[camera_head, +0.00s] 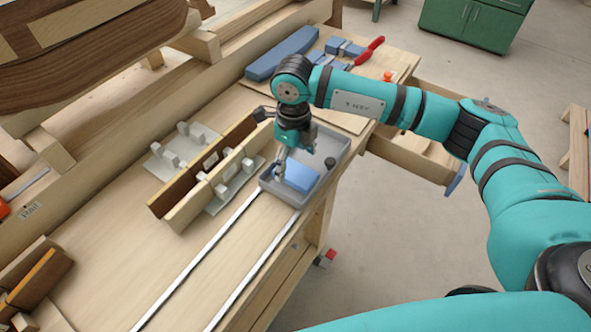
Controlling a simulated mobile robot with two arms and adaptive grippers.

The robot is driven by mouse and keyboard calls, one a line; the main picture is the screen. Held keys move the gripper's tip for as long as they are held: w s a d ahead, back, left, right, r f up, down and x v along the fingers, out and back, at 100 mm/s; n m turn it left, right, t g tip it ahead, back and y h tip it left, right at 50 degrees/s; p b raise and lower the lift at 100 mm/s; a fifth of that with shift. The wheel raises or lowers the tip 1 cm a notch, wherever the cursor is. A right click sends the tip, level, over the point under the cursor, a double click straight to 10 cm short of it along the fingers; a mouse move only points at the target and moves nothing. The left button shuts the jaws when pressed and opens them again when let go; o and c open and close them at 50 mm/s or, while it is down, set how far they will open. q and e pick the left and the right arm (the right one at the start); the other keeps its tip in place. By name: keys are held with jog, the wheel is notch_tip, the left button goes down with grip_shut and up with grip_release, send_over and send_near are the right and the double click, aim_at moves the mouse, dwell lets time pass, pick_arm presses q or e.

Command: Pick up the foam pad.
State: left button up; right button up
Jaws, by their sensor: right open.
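A blue foam pad (301,176) lies in a shallow grey tray (334,148) on the right side of the wooden bench. My right gripper (281,172) points down over the tray, at the left end of the pad. It is open, and its fingers partly cover that end. I cannot tell whether a finger touches the pad. My left gripper does not show.
Wooden boards in grey clamps (205,180) stand left of the tray. Two metal rails (205,256) run along the bench toward the front. Blue blocks (284,52) and a red-handled tool (369,50) lie behind. An open drawer (415,155) juts out at right.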

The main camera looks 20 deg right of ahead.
aim_at(295, 172)
jog(key=f, duration=0.1)
jog(key=f+p, duration=0.1)
jog(key=f, duration=0.1)
jog(key=shift+d+f+p, duration=0.2)
jog(key=shift+d+p, duration=0.05)
jog(key=shift+p, duration=0.15)
jog(key=shift+f, duration=0.35)
jog(key=c, duration=0.9)
